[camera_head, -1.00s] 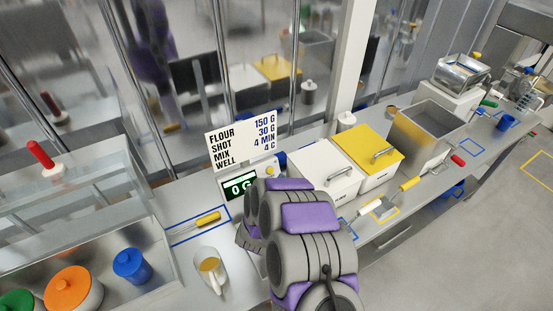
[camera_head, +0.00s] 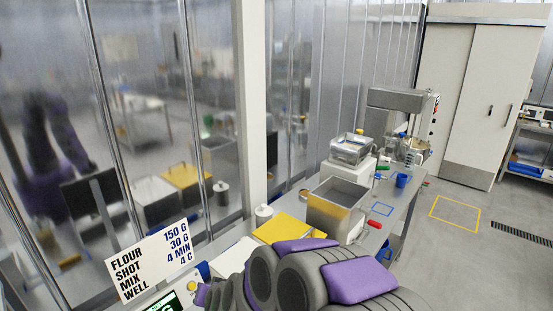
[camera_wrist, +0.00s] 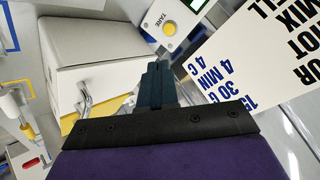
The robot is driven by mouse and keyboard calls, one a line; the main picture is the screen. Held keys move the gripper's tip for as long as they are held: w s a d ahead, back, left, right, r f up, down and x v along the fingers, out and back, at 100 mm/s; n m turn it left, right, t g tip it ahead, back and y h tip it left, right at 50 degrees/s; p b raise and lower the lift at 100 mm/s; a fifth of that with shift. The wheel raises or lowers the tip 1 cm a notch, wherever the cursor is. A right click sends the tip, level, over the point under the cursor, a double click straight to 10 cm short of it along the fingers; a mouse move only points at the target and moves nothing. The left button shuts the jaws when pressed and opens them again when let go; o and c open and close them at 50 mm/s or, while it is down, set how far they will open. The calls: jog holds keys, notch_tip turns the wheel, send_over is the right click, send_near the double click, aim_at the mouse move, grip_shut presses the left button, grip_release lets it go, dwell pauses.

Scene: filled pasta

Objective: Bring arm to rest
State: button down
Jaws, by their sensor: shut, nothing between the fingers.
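My arm, purple and grey, fills the bottom middle of the head view, and its gripper end is hidden there. In the wrist view my gripper (camera_wrist: 158,70) shows dark fingers pressed together, shut and empty. Beyond the fingers stands a white lidded box (camera_wrist: 95,55) with a metal handle, to the left. The scale (camera_wrist: 170,25) with its yellow TARE button is beyond the fingertips. The recipe sign (camera_wrist: 255,60) is close on the right.
In the head view the sign (camera_head: 150,262) stands at the lower left. A yellow-lidded box (camera_head: 287,229) and a steel bin (camera_head: 336,207) stand beyond my arm on the counter. A blue cup (camera_head: 401,180) is farther along. Open floor (camera_head: 480,250) lies to the right.

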jog(key=s+d+r+g+h+b, duration=0.1)
jog(key=s+d+g, duration=0.4)
jog(key=s+d, duration=1.1)
jog(key=s+d+r+g+h+b, duration=0.1)
jog(key=s+d+g+h+b, duration=0.3)
jog(key=s+d, duration=1.2)
jog(key=s+b, duration=0.1)
jog(key=s, duration=0.2)
jog(key=shift+s+r+g+b, duration=0.3)
jog(key=shift+s+r+g, duration=0.1)
jog(key=shift+n, duration=0.3)
